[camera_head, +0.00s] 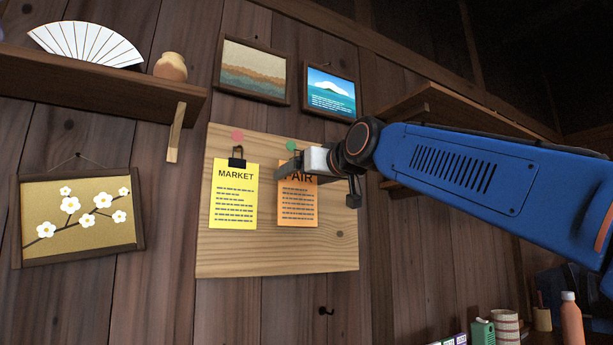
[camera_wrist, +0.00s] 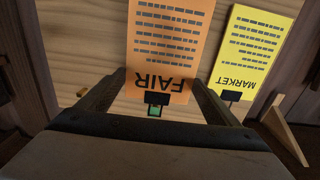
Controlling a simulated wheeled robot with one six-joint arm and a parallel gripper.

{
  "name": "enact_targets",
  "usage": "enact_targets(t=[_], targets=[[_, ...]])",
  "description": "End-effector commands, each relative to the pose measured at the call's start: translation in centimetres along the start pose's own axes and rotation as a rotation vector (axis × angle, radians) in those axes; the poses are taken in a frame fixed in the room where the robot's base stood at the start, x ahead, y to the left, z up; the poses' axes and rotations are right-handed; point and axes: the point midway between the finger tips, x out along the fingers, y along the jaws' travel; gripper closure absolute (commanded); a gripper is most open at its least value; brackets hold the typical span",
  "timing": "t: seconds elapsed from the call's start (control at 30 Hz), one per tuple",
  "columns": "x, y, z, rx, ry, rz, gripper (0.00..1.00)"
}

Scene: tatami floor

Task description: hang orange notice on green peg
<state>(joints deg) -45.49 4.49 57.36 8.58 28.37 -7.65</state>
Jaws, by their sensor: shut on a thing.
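The orange notice (camera_head: 298,207), headed FAIR, hangs upright in front of the wooden board, right of the yellow MARKET notice (camera_head: 233,200). My gripper (camera_head: 297,165) is shut on the orange notice at its top edge and covers part of its heading. In the wrist view, which looks upside down, the orange notice (camera_wrist: 168,40) shows between my fingers (camera_wrist: 157,88), with a black clip (camera_wrist: 157,98) at its top. A green spot (camera_wrist: 155,111) shows right by the clip. A green disc (camera_head: 291,146) is on the board just above my gripper. Whether the clip is on the peg is hidden.
The board (camera_head: 275,262) has a pink disc (camera_head: 237,136) above the yellow notice's black clip (camera_head: 236,157). Two framed pictures hang above the board. A shelf (camera_head: 90,85) is at left, and another shelf (camera_head: 430,105) is behind my arm. A dark hook (camera_head: 325,311) is below.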

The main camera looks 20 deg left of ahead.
Motion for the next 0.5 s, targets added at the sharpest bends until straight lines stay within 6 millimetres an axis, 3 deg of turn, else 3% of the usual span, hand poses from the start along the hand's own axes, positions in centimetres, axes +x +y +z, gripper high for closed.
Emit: enact_targets(t=[0.5], targets=[[2.5, 0.0, 0.5, 0.000, -0.001, 0.000, 0.36]])
